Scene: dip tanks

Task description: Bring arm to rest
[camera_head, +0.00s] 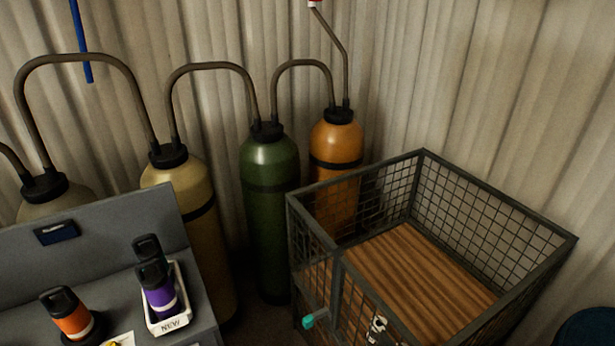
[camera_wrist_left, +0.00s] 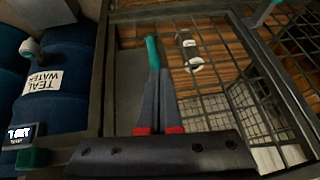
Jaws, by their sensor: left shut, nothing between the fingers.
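My left gripper (camera_wrist_left: 158,85) shows in the left wrist view, its two dark fingers together and nothing between them. A teal handle (camera_wrist_left: 152,52) appears just beyond the fingertips; I cannot tell whether they touch it. A teal handle also shows on the front of the wire cage in the head view (camera_head: 315,318). The cage (camera_head: 423,155) has mesh walls and a wooden floor. Neither gripper shows in the head view, and my right gripper is not in view.
Orange (camera_head: 336,145), green (camera_head: 268,170) and tan (camera_head: 172,185) cylinders with bent pipes line the corrugated wall. A grey console (camera_head: 120,225) at left holds an orange bottle (camera_head: 70,315) and a white tray (camera_head: 168,326) with dark-capped bottles. Blue containers with a "TEAL WATER" label (camera_wrist_left: 42,82) stand left in the wrist view.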

